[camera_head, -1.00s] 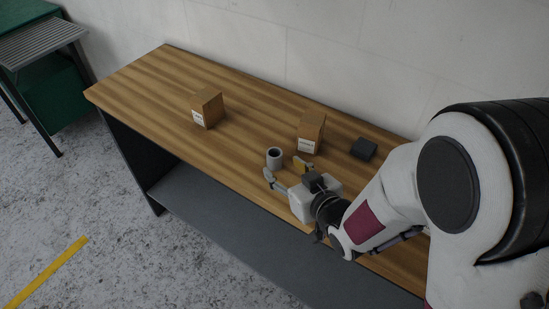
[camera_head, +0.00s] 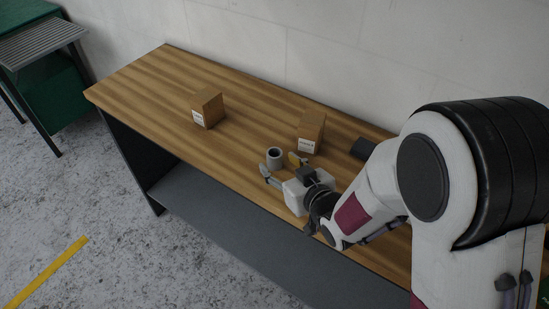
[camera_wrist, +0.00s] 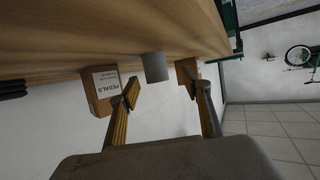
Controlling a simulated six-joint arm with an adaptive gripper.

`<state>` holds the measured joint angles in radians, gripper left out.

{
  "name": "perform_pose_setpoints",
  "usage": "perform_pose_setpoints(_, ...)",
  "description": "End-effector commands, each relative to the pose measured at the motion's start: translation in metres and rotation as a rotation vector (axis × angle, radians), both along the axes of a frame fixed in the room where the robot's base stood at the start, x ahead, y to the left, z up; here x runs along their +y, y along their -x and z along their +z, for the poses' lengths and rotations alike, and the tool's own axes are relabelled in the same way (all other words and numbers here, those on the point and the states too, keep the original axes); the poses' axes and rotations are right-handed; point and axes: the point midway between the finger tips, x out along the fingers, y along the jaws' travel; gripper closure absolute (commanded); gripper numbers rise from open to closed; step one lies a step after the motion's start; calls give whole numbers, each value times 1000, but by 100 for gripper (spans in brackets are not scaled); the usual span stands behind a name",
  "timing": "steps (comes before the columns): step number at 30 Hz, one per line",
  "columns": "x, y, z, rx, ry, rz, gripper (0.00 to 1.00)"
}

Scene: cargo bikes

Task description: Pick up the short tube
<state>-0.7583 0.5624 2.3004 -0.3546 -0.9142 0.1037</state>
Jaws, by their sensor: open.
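The short tube (camera_head: 274,158) is a grey, hollow cylinder standing upright on the wooden table near its front edge. In the wrist view the tube (camera_wrist: 156,67) appears ahead, between and beyond the two fingers. My gripper (camera_head: 279,164) is open, with its fingers spread and pointing at the tube from the right. In the wrist view the gripper (camera_wrist: 160,95) is empty, with yellow-padded fingers on both sides. One finger is close to the tube in the head view; I cannot tell whether it touches.
A cardboard box (camera_head: 311,132) stands just behind the gripper; its label reads PEDALS in the wrist view (camera_wrist: 101,90). Another box (camera_head: 208,108) stands farther left. A dark block (camera_head: 362,148) is partly hidden by my arm. The table (camera_head: 150,85) is clear at the left.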

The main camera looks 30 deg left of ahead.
Motion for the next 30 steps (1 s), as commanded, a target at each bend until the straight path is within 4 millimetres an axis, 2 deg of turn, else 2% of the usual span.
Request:
perform_pose_setpoints(8, 2, -2, -1, 0, 1, 0, 52)
perform_pose_setpoints(22, 32, -26, -15, 0, 1, 0, 52)
perform_pose_setpoints(30, 39, -30, -18, 0, 1, 0, 52)
